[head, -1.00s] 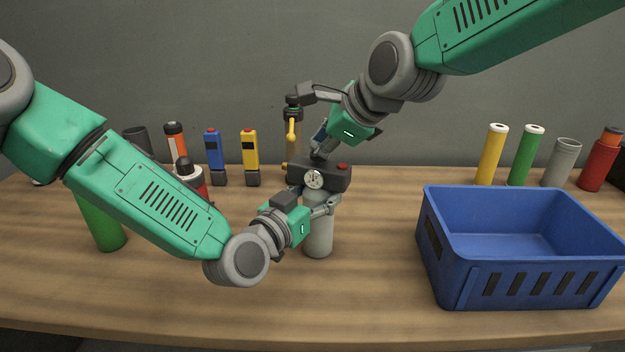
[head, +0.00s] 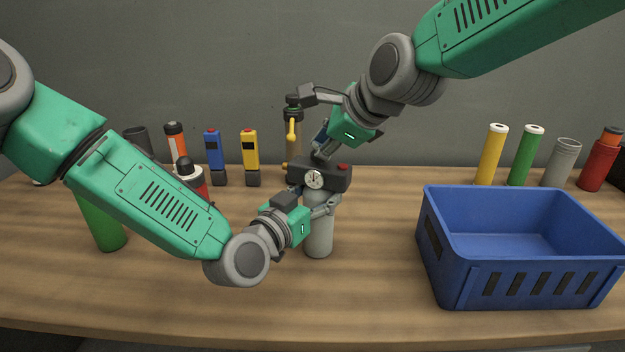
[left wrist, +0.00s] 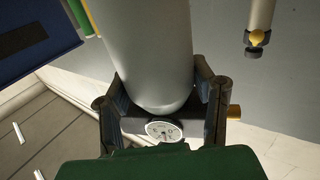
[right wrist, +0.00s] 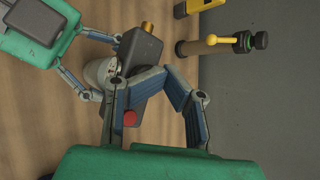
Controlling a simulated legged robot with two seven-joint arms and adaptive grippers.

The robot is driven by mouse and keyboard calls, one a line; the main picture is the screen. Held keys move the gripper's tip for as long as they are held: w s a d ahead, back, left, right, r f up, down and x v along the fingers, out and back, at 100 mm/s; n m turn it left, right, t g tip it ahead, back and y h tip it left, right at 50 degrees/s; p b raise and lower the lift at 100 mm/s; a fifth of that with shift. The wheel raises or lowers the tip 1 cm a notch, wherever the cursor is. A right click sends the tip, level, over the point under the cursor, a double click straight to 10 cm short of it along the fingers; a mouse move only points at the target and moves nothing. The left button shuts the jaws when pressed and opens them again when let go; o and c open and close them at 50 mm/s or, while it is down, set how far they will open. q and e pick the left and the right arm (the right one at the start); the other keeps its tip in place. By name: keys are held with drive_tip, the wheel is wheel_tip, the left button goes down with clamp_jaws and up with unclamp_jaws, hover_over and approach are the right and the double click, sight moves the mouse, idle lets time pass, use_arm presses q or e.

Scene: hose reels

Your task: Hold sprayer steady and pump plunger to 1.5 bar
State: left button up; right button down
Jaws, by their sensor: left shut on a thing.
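The sprayer (head: 318,238) stands upright on the table, with a pale grey bottle and a black head (head: 330,177) with a round gauge (head: 314,180) and a red button. The gauge also shows in the left wrist view (left wrist: 164,130); its reading is too small to tell. My left gripper (head: 320,208) is shut on the bottle, just below the head. My right gripper (head: 312,126) is just above the head, fingers pointing down at it. In the right wrist view its fingers (right wrist: 166,80) overlap the head; the plunger is not clearly visible and the grip cannot be told.
A blue crate (head: 520,291) stands on the right. A tube with a yellow lever (head: 293,135) stands behind the sprayer. Blue and yellow devices (head: 250,157) and several tubes (head: 491,155) line the wall. A green cylinder (head: 100,228) stands left. The table front is clear.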

use_arm(q)
drive_tip(key=shift+w, duration=0.1)
use_arm(e)
drive_tip(key=shift+s+d+r, duration=0.1)
drive_tip(key=shift+r, duration=2.5)
use_arm(q)
drive_tip(key=o, duration=1.6)
